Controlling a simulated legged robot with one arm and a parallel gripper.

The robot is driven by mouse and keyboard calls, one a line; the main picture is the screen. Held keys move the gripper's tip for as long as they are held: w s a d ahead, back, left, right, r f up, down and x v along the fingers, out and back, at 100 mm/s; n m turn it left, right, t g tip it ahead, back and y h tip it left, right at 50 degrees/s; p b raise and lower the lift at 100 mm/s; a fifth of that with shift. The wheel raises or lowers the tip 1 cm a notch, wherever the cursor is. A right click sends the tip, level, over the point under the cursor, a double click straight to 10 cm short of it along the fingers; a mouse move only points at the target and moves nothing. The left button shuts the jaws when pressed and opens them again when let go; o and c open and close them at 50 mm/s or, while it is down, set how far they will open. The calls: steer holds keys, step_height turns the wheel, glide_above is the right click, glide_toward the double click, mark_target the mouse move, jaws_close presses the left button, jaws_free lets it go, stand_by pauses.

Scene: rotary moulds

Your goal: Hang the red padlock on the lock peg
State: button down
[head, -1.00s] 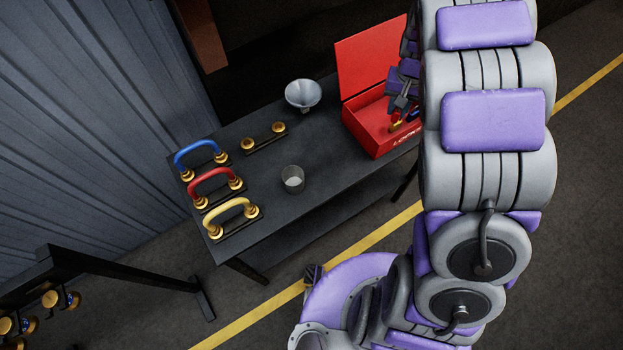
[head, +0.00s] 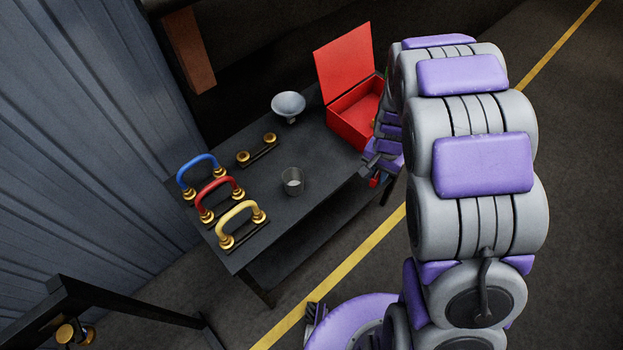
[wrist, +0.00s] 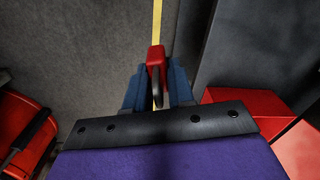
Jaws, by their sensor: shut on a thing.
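The red padlock (wrist: 156,57) is between the blue fingers of my gripper (wrist: 155,80) in the wrist view, with its dark shackle pointing back toward the wrist. In the head view the padlock (head: 374,182) shows as a small red spot at my gripper (head: 372,172). My gripper is shut on it, in front of the table's right end and clear of the red box. I cannot pick out the lock peg for certain. A dark stand (head: 110,295) with a brass knob (head: 70,333) is at the lower left, partly cut off by the frame.
The dark table (head: 255,195) bears the open red box (head: 352,112), a grey funnel (head: 288,105), a cup (head: 292,181), and blue (head: 198,165), red (head: 218,187) and yellow (head: 240,212) handles on brass knobs. Open floor lies in front, with a yellow line.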

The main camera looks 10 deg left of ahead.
steer(key=s+a+f+m, duration=0.2)
steer(key=s+a+f, duration=0.3)
steer(key=b, duration=0.3)
glide_above(332, 169)
steer(key=s, duration=0.1)
steer(key=shift+d+f+m, duration=0.3)
steer(key=shift+f, duration=0.4)
steer(key=shift+w+d, duration=0.25)
steer(key=shift+w, duration=0.1)
steer(key=shift+w+a, duration=0.15)
steer(key=shift+w, duration=0.1)
steer(key=f, duration=0.1)
steer(key=f+b, duration=0.1)
steer(key=f, duration=0.1)
steer(key=shift+s+a, duration=0.1)
steer(key=shift+a, duration=0.25)
steer(key=shift+a+f, duration=0.25)
steer(key=shift+f, duration=0.05)
steer(key=shift+d, duration=0.4)
steer(key=c, duration=1.1)
jaws_free()
steer(key=shift+d, duration=0.1)
steer(key=shift+c, duration=0.2)
steer(key=shift+o, duration=0.9)
steer(key=shift+a, duration=0.3)
